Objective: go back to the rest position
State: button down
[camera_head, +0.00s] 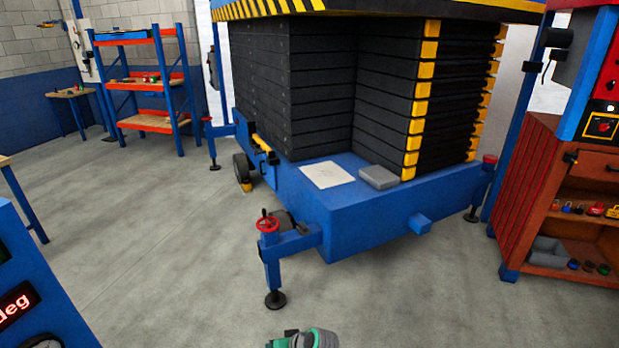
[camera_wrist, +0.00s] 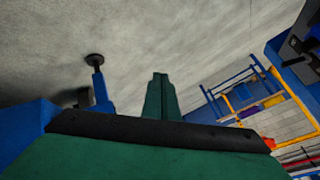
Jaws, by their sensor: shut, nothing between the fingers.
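My gripper (camera_wrist: 160,80) shows in the wrist view as a dark green finger shape beyond a black edge, with nothing held in it. It is shut and points out over bare grey floor. In the head view a green and grey part of my arm (camera_head: 305,339) shows at the bottom edge, in front of the blue machine. The blue machine base (camera_head: 365,222) stands in the middle, with a stack of black panels edged in yellow above it. A white sheet (camera_head: 327,175) and a grey block (camera_head: 378,178) lie on its top.
A red-handled support foot (camera_head: 270,225) juts out at the machine's front left. An orange and blue shelf (camera_head: 150,121) stands at the back left. A red-brown cabinet (camera_head: 520,185) with locks is at right. A blue console (camera_head: 35,285) is at lower left. Floor (camera_head: 150,230) between them is clear.

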jog(key=s+d+f+m+t+h, duration=0.1)
jog(key=s+d+f+m, duration=0.15)
jog(key=s+f, duration=0.2)
jog(key=s+d+f+m+t+h, duration=0.1)
jog(key=s+d+t+h, duration=0.1)
jog(key=s, duration=0.9)
jog(key=s+d+f+m+t+h, duration=0.1)
jog(key=s+t+h, duration=0.15)
jog(key=s, duration=0.85)
jog(key=s+d+r+t+h, duration=0.1)
jog(key=s+d+r+t, duration=0.1)
jog(key=s+r, duration=0.8)
jog(key=s+d+r+n+t, duration=0.1)
jog(key=s+d+r+t, duration=0.2)
jog(key=s+r, duration=0.7)
notch_tip(320, 180, up, 4)
jog(key=shift+s+d+r+h, duration=0.15)
jog(key=shift+d+h, duration=0.1)
jog(key=shift+h, duration=0.1)
